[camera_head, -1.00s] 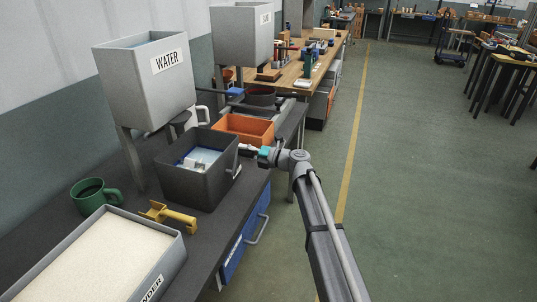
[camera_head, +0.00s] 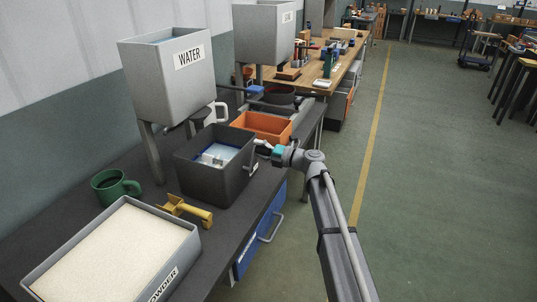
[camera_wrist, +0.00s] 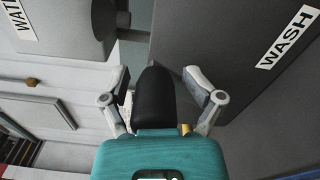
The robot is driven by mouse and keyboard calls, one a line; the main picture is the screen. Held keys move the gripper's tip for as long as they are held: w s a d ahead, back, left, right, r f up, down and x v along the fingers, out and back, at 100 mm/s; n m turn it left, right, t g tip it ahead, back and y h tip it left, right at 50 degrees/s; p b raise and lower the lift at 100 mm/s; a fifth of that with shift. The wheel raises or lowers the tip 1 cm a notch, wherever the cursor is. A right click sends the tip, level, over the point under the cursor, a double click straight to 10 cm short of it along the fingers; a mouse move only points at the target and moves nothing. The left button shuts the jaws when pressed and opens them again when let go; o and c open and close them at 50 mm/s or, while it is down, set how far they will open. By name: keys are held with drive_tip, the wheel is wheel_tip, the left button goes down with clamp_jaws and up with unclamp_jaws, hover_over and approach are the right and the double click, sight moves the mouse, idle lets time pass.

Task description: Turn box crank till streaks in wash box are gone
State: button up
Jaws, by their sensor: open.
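The dark grey wash box (camera_head: 205,184) stands on the bench and holds pale bluish liquid with blue and white shapes; I cannot make out streaks. Its WASH label shows on the dark wall (camera_wrist: 240,50) in the wrist view. My gripper (camera_head: 263,146) is at the box's right upper rim. In the wrist view my gripper (camera_wrist: 157,76) is open, with a finger on each side of a black rounded piece (camera_wrist: 154,95). I cannot tell whether this is the crank's handle or whether the fingers touch it. The rest of the crank is not clear.
A grey WATER tank (camera_head: 160,85) stands on legs behind the box. An orange bin (camera_head: 262,126) lies beyond it. A green mug (camera_head: 115,187), a yellow tool (camera_head: 185,210) and a powder tray (camera_head: 185,262) are nearer. Floor to the right (camera_head: 440,200) is clear.

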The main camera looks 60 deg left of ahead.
drive_tip(key=shift+w+d, duration=0.1)
drive_tip(key=shift+w, duration=0.05)
drive_tip(key=v, duration=1.1)
drive_tip(key=shift+w+d, duration=0.25)
drive_tip(key=shift+d, duration=0.1)
drive_tip(key=shift+f, duration=0.1)
